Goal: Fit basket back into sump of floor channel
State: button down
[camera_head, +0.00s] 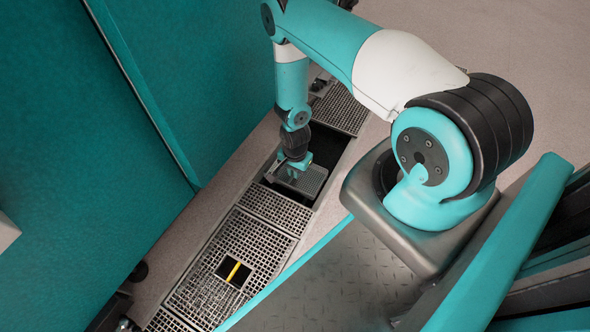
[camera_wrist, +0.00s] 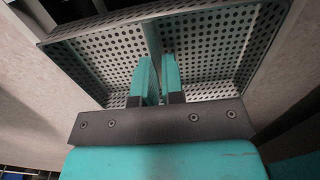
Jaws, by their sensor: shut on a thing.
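The basket (camera_wrist: 212,50) is a grey perforated metal box with a thin divider or handle plate (camera_wrist: 153,40) across its middle. My gripper (camera_wrist: 158,75) is shut on that plate, one teal finger on each side. In the head view the basket (camera_head: 308,181) hangs under my gripper (camera_head: 290,170), at the dark opening of the floor channel (camera_head: 333,150). The opening is uncovered between two grating sections. I cannot tell how deep the basket sits in it. The sump's inside is dark and mostly hidden by the arm and basket.
Grating covers the channel in front (camera_head: 274,207) and behind (camera_head: 342,107). A dark square with a yellow bar (camera_head: 234,271) lies in the front grating. A teal chamber wall (camera_head: 90,150) stands left. Open pale floor (camera_head: 500,60) lies at upper right.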

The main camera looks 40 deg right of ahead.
jog(key=shift+f+b, duration=1.25)
jog(key=shift+f, duration=0.65)
jog(key=c, duration=1.1)
grip_release()
jog(key=shift+c, duration=0.2)
notch_tip(320, 180, up, 17)
jog(key=p, duration=0.9)
jog(key=shift+r+p, duration=0.2)
jog(key=shift+p, duration=0.2)
jog(key=shift+w+r, duration=0.1)
